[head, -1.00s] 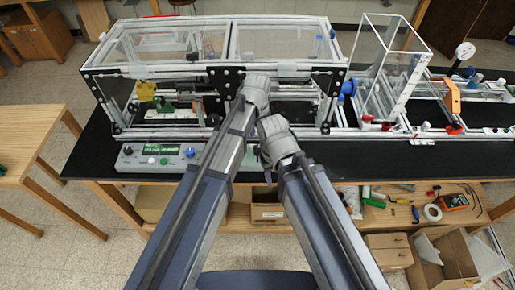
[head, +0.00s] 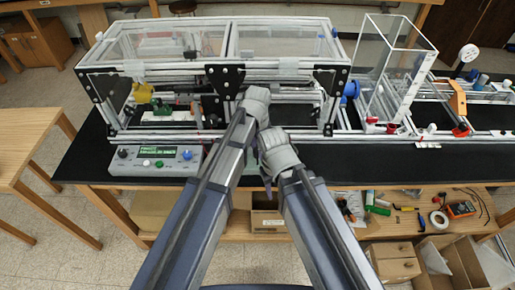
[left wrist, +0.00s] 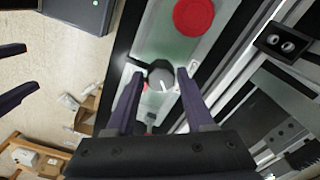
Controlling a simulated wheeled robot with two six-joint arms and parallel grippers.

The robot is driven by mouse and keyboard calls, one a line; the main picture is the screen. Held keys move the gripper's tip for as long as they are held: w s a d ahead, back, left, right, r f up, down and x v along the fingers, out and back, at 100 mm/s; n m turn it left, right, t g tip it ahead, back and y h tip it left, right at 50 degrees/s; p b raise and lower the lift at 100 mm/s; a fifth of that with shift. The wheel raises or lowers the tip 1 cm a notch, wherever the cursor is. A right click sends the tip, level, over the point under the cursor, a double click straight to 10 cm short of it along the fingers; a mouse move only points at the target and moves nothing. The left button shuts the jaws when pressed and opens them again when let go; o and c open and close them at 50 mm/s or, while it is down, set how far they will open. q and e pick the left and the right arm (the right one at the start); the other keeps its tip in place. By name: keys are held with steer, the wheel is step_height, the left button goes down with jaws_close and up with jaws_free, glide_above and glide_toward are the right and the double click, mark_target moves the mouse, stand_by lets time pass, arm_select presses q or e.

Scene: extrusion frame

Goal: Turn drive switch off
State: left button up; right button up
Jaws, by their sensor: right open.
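In the left wrist view, a dark rotary knob (left wrist: 160,78) with a white pointer mark sits on a pale panel (left wrist: 152,108), below a round red button (left wrist: 194,14). The knob looks like the drive switch. My left gripper (left wrist: 160,72) is open, with one finger on each side of the knob; I cannot tell whether either touches it. In the head view, my left gripper (head: 256,97) is at the front of the frame, and the knob is hidden there. My right gripper (head: 276,150) is just below it; its open fingers show at the left wrist view's left edge (left wrist: 18,74).
A grey control box (head: 155,160) with a lit display and several knobs stands on the black bench at left. The extrusion frame (head: 205,72) has clear panels. An open clear box (head: 395,70) stands to its right. The bench top (head: 360,155) at right front is clear.

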arm_select(q)
steer(key=shift+a, duration=0.1)
jaws_close()
steer(key=shift+n, duration=0.6)
stand_by(0.3)
steer(key=n, duration=0.3)
steer(key=shift+s, duration=0.1)
steer(key=n, duration=0.4)
steer(key=shift+n, duration=0.4)
steer(key=n, duration=0.4)
steer(key=shift+n, duration=2.4)
